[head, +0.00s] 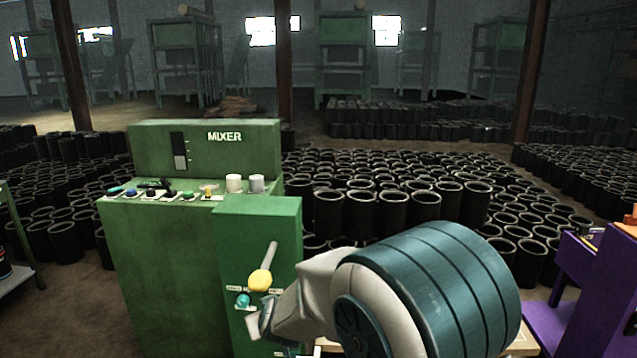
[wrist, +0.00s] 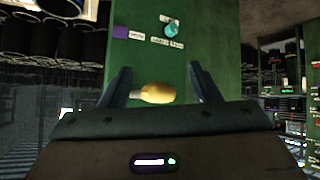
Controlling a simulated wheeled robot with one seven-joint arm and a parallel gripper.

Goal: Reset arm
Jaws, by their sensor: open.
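My gripper (wrist: 158,90) is open in the wrist view, its two dark fingers spread apart. A yellow knob (wrist: 155,93) shows between the fingers, in front of a green panel; I cannot tell whether the fingers touch it. In the head view the yellow knob (head: 260,281) sits at the lower end of a pale rod (head: 270,255) on the green mixer's front box (head: 258,225). My arm reaches in from the lower right and ends close to the knob. My fingers are mostly hidden there.
A teal knob (head: 242,300) with small labels sits just below the yellow knob. The mixer's console (head: 150,196) carries several knobs and two pale cups (head: 234,183). Many black sleeves (head: 394,208) crowd the floor behind. A purple stand (head: 590,285) is at the right.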

